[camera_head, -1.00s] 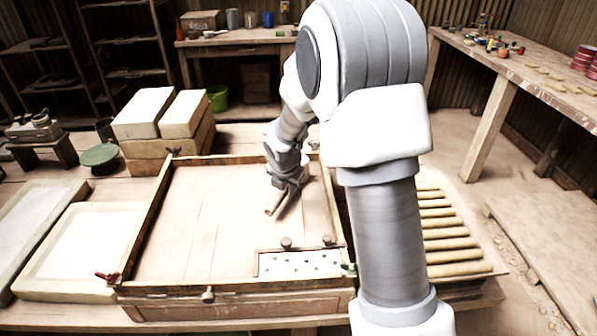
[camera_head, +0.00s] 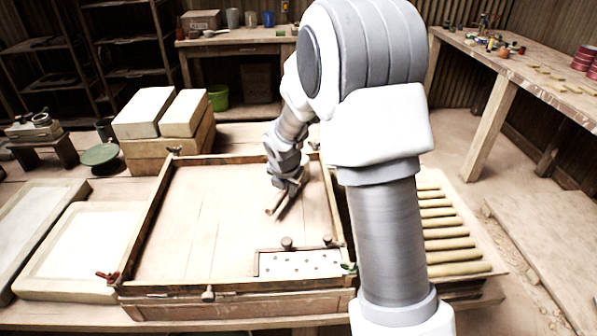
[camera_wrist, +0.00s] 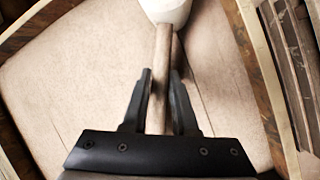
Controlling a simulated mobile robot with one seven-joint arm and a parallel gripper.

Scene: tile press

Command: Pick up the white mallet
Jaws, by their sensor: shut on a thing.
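The white mallet shows in the wrist view, its pale head (camera_wrist: 166,10) cut off by the top edge and its brown wooden handle (camera_wrist: 160,80) running down between my fingers. My gripper (camera_wrist: 161,75) is shut on the handle, one dark finger on each side. In the head view my gripper (camera_head: 284,190) is over the floor of the wooden tray (camera_head: 212,230), and the handle's end (camera_head: 271,211) sticks out below it. The mallet's head is hidden or hard to make out there. I cannot tell whether the mallet touches the tray floor.
A white perforated plate (camera_head: 300,264) with knobs lies at the tray's front right corner. White blocks (camera_head: 145,112) stand behind left, and a white slab (camera_head: 70,250) lies at left. Yellowish rollers (camera_head: 455,255) lie to the right. Most of the tray floor is clear.

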